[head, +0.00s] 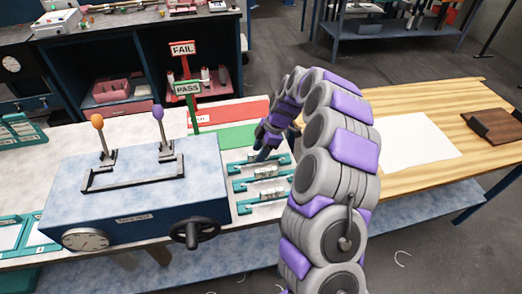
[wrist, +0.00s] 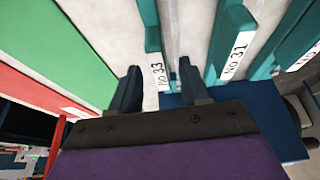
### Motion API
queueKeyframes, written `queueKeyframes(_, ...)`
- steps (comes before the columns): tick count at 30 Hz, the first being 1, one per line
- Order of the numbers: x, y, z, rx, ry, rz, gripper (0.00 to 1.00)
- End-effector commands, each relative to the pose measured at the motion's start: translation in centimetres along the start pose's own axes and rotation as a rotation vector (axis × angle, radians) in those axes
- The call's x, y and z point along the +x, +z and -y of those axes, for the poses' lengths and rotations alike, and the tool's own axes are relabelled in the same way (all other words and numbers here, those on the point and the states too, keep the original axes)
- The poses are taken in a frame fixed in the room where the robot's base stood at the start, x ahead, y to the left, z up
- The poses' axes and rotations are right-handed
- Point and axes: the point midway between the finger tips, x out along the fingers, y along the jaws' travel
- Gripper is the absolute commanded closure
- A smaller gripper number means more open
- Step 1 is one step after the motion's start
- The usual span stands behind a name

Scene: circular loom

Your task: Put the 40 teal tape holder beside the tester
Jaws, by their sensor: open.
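Several teal tape holders lie on the bench right of the tester (head: 150,200), a blue box with two levers, a dial and a handwheel. In the head view I see a far holder (head: 236,167), a middle one (head: 240,186) and a near one (head: 243,209). My gripper (head: 261,154) is low over the far holder. In the wrist view my gripper (wrist: 158,82) is open, its fingers either side of a holder's label reading No 33 (wrist: 158,76). Beside it is a holder marked No 31 (wrist: 237,53). A third label (wrist: 306,57) is unclear. I read no 40.
The red FAIL (head: 183,48) and green PASS (head: 187,87) signs stand behind the tester, near red (head: 235,112) and green (head: 222,138) mats. A wooden table (head: 425,178) is at right.

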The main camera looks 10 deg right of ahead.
Motion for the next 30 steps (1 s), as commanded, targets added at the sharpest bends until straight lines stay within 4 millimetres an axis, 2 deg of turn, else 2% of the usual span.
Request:
queueKeyframes(5, -3.0, 0.4, -0.2, 0.003, 0.009, -0.001, 0.54)
queueKeyframes(15, -10.6, 0.2, -0.3, 0.002, 0.010, 0.001, 0.54)
queueKeyframes(21, -14.4, 0.1, -0.2, 0.002, 0.007, 0.002, 0.54)
queueKeyframes(24, -15.7, 0.3, -0.2, 0.002, 0.004, 0.000, 0.54)
queueKeyframes(30, -16.9, 0.4, -0.1, 0.001, 0.001, -0.002, 0.54)
